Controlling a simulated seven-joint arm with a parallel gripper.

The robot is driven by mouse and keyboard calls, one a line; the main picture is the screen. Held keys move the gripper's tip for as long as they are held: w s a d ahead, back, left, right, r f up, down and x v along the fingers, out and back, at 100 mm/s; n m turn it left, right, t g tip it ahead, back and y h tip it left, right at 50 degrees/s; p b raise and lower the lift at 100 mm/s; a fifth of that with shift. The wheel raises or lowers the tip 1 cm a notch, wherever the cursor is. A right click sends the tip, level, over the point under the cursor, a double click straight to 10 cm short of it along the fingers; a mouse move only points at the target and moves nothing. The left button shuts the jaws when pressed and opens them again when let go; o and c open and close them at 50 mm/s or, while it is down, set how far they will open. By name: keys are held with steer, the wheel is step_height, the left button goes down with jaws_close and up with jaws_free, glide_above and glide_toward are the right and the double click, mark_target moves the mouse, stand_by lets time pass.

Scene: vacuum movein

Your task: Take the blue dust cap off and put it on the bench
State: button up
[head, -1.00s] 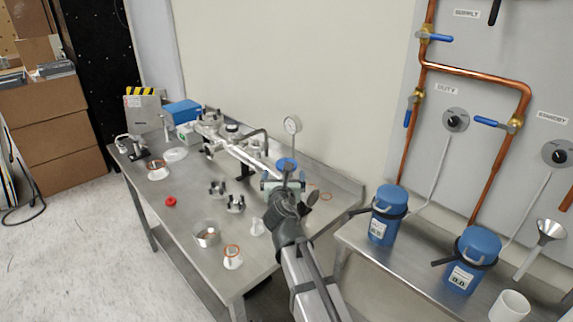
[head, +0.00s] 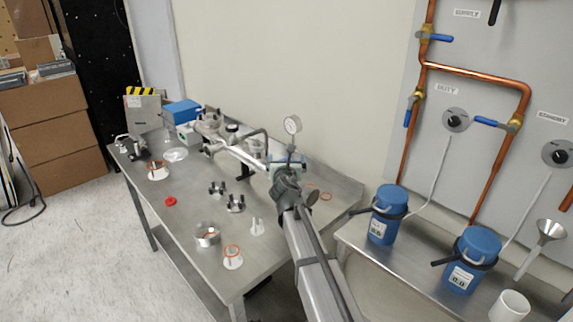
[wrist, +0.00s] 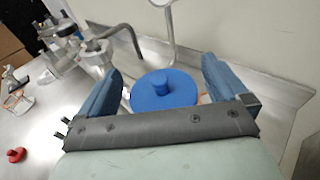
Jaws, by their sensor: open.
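The blue dust cap (wrist: 165,92), a round disc with a short knob in its middle, shows in the wrist view between my gripper's two blue-grey fingers. My gripper (wrist: 163,72) is open, with one finger to each side of the cap and visible room between each finger and the knob. I cannot tell the height gap, nor what is under the cap. In the head view my gripper (head: 287,166) is over the right back part of the steel bench (head: 185,230), and it hides the cap there.
Blue canisters (head: 387,215) stand at right.

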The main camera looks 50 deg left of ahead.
steer(key=shift+c, duration=0.3)
steer(key=c, duration=1)
steer(key=shift+o, duration=0.2)
step_height(320, 180, up, 13)
stand_by(0.7)
stand_by(0.5)
